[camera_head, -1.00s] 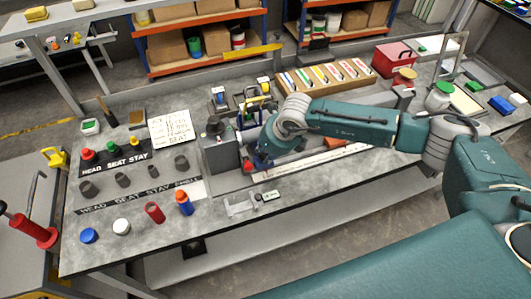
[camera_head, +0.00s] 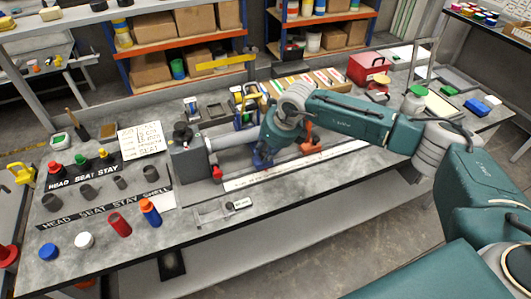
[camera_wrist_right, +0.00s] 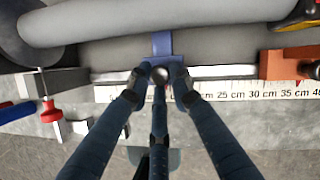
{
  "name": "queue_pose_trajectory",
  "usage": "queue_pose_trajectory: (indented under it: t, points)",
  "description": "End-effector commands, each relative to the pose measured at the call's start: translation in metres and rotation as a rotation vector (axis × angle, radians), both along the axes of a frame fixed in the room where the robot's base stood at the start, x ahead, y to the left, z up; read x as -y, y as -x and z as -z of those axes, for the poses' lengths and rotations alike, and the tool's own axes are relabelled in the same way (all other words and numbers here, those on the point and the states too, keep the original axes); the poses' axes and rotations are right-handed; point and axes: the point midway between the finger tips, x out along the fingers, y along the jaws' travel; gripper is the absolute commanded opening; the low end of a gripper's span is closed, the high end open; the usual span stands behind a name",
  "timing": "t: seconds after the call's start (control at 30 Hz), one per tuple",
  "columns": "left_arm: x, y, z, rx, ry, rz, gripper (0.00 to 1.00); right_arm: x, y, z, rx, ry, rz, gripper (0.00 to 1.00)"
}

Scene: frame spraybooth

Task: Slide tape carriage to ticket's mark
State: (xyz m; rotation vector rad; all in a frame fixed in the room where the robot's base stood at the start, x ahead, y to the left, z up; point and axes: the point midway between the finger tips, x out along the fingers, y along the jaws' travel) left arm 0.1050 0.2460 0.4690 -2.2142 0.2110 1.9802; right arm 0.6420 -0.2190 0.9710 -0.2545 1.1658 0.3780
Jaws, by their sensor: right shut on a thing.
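The blue tape carriage (camera_wrist_right: 162,43) sits on the rail above a white centimetre scale (camera_wrist_right: 225,91). In the head view, the carriage (camera_head: 262,158) is partly hidden by my arm. My right gripper (camera_wrist_right: 160,76) is shut on the carriage's small knob. The scale strip (camera_head: 300,165) runs along the front of the rail; its 25 to 35 cm marks lie right of the carriage in the wrist view, and my fingers cover the marks beneath it. The handwritten ticket (camera_head: 141,140) lies left of the grey end block (camera_head: 188,162); its writing is too small to read surely. My left gripper is out of view.
An orange block (camera_wrist_right: 285,64) sits on the rail right of the carriage. A red-knobbed part (camera_wrist_right: 50,111) is at the left end. A caliper (camera_head: 222,212) lies in front of the scale. Bottles and sockets stand at the bench's left; a red box (camera_head: 372,67) is behind.

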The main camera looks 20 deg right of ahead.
Motion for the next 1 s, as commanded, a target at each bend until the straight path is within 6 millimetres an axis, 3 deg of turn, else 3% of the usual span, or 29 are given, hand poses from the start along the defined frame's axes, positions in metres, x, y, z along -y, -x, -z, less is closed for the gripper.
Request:
queue_pose_trajectory:
  t: [0.03,0.07,0.13,0.4,0.57,1.0]
  points:
    - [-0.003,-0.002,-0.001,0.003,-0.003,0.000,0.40,0.000,-0.005,-0.006,0.016,-0.004,0.001,0.00]
    - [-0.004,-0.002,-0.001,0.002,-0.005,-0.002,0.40,0.000,-0.005,-0.006,0.016,-0.004,0.002,0.25]
    - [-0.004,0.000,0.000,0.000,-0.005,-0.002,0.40,0.000,-0.005,-0.006,0.016,-0.004,0.002,0.39]
    - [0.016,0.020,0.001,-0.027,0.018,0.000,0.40,0.001,-0.003,-0.003,0.010,-0.001,0.002,0.40]
    - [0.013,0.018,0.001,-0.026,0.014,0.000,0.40,0.003,0.000,-0.013,0.009,-0.001,0.003,0.40]
    - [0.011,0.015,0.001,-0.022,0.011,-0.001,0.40,0.017,0.030,-0.093,0.013,-0.002,0.002,0.40]
